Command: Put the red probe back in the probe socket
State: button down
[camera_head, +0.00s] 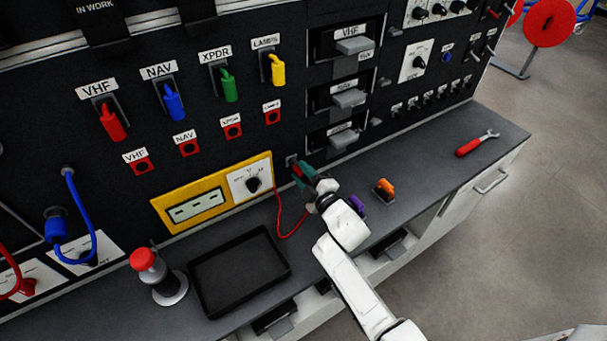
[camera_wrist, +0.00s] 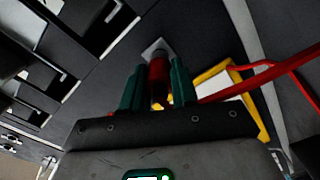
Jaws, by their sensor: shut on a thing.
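The red probe (camera_wrist: 157,68) is held between the green fingers of my gripper (camera_wrist: 158,64) in the wrist view. Its front end points at the small light grey socket plate (camera_wrist: 156,47) on the dark panel and appears to reach it. I cannot tell how deep the tip sits, as the probe covers the hole. In the head view my gripper (camera_head: 304,174) is at the panel, right beside the socket plate (camera_head: 291,160). The probe's red cable (camera_head: 281,225) hangs in a loop to the yellow-framed meter (camera_head: 213,194).
A black tray (camera_head: 238,272) and a red-topped grey device (camera_head: 158,277) stand on the bench at left. An orange-handled item (camera_head: 385,187) and a red-handled wrench (camera_head: 477,143) lie to the right. Grey handles (camera_head: 348,98) jut from the panel above my gripper.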

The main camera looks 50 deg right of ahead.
aim_at(304, 176)
jog(key=shift+w+r, duration=0.15)
jog(key=shift+w, duration=0.2)
jog(key=c, duration=1.2)
grip_release()
jog(key=shift+w+d, duration=0.1)
jog(key=shift+d, duration=0.05)
jog(key=shift+o, duration=0.7)
jog(key=shift+w, duration=0.1)
jog(key=o, duration=0.4)
jog(key=shift+o, duration=0.2)
jog(key=shift+s, duration=0.2)
jog(key=shift+p+v, duration=0.35)
jog(key=shift+v, duration=3.2)
